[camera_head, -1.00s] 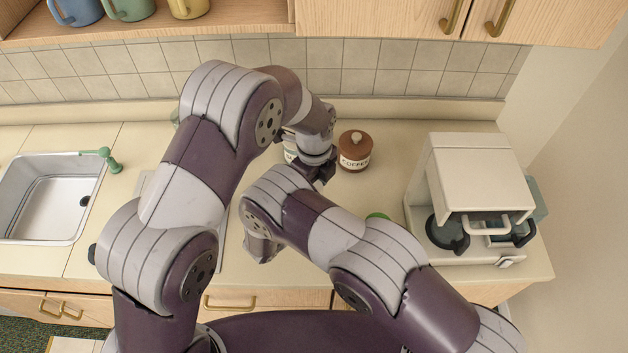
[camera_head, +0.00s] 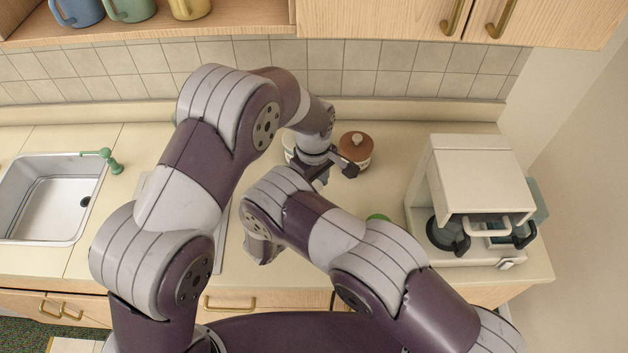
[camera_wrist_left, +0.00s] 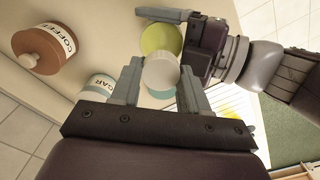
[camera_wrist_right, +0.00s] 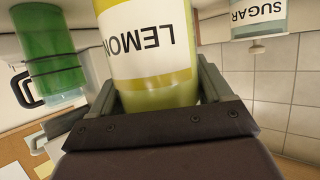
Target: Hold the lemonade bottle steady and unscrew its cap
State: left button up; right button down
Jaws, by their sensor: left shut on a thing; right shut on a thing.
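The lemonade bottle (camera_wrist_right: 150,45) is yellow with a white label, upside down in the right wrist view. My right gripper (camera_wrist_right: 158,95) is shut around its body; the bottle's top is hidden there. In the left wrist view the bottle (camera_wrist_left: 160,38) shows as a yellow-green round shape beside my right gripper. My left gripper (camera_wrist_left: 162,85) is shut on a whitish cylinder, the cap (camera_wrist_left: 162,70), which overlaps the bottle in view. I cannot tell whether cap and bottle still touch. In the head view my left gripper (camera_head: 335,170) is partly seen; the bottle and my right gripper are hidden behind my arms.
A brown-lidded coffee jar (camera_head: 356,150) stands close to my left gripper. A sugar jar (camera_wrist_left: 98,88) is nearby. A coffee machine (camera_head: 475,195) stands at the right, a sink (camera_head: 45,200) at the left. A green object (camera_wrist_right: 50,50) shows in the right wrist view.

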pick_arm(q)
jog(key=shift+r, duration=0.1)
dwell(0.6)
jog(key=shift+r, duration=0.9)
jog(key=shift+s+r, duration=0.1)
jog(key=shift+r, duration=1.9)
pick_arm(e)
grip_release()
